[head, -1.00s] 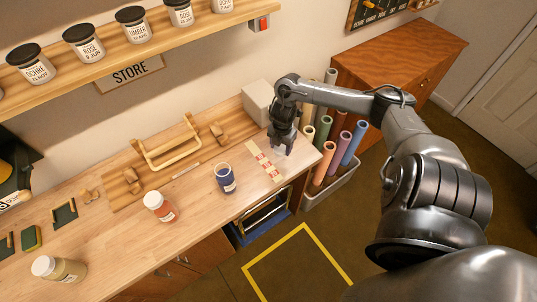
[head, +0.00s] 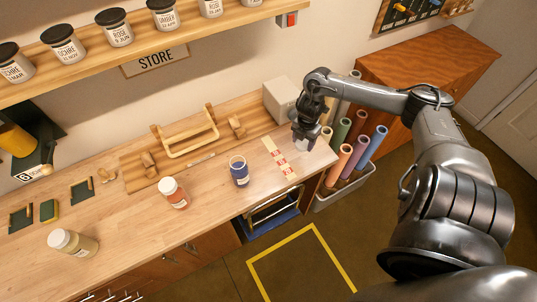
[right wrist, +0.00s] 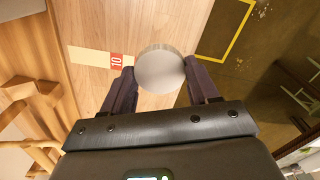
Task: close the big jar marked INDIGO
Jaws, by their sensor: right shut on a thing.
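A jar with dark blue contents (head: 239,172) stands on the bench with no lid on it. Its label is too small to read. My right gripper (head: 303,142) is low over the right end of the bench, to the right of the blue jar. In the right wrist view its two dark fingers (right wrist: 160,85) are shut on a round whitish lid (right wrist: 160,68), seen face on. I cannot tell whether the lid touches the bench. My left gripper is not in view.
A red-marked strip (head: 278,157) lies between blue jar and gripper. A wooden rack (head: 187,135) and a pale box (head: 281,98) are behind. Rolls stand in a bin (head: 345,188).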

